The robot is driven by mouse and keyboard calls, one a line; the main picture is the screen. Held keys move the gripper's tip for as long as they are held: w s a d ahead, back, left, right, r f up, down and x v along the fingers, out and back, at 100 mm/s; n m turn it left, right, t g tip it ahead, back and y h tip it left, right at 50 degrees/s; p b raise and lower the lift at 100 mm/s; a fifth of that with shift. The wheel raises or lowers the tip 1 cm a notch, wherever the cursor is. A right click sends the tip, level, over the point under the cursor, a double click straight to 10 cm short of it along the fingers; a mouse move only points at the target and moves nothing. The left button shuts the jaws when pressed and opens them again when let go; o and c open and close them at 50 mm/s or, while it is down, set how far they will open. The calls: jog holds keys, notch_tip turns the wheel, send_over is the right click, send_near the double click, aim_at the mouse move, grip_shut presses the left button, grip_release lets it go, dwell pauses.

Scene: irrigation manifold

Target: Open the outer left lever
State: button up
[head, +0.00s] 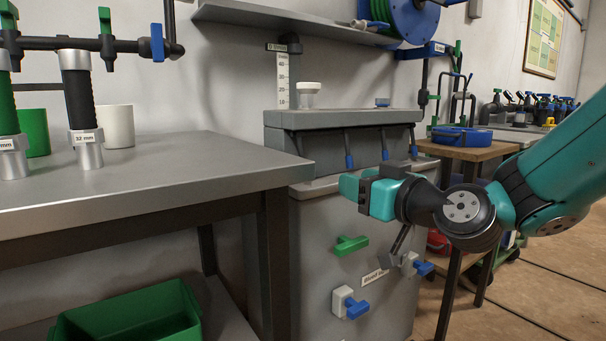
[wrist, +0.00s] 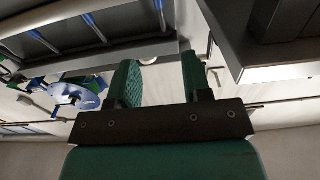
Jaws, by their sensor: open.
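A grey cabinet (head: 330,222) carries a row of hanging levers with blue tips under its top ledge. The leftmost lever (head: 348,152) in the head view hangs down, blue tip lowest; the middle lever (head: 384,145) and the right lever (head: 413,143) hang likewise. My gripper (head: 356,189) is in front of the cabinet, below the levers and apart from the leftmost one. In the wrist view my gripper (wrist: 160,66) is open with nothing between its fingers. Blue-tipped levers (wrist: 95,27) show there at the upper left, beyond the fingers.
A green handle (head: 351,245) and a blue valve handle (head: 356,308) stick out of the cabinet front below my gripper. A metal workbench (head: 190,172) stands close on the left. A blue tray (head: 462,137) sits on a wooden table (head: 478,151) at right.

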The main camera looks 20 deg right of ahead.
jog(key=p+x, duration=1.1)
jog(key=x, duration=0.4)
jog(key=shift+w+a+r+p, duration=0.1)
jog(key=shift+w+a+p, duration=0.1)
jog(key=shift+p, duration=0.2)
jog(key=shift+w+a, duration=0.15)
jog(key=shift+w, duration=0.55)
grip_shut()
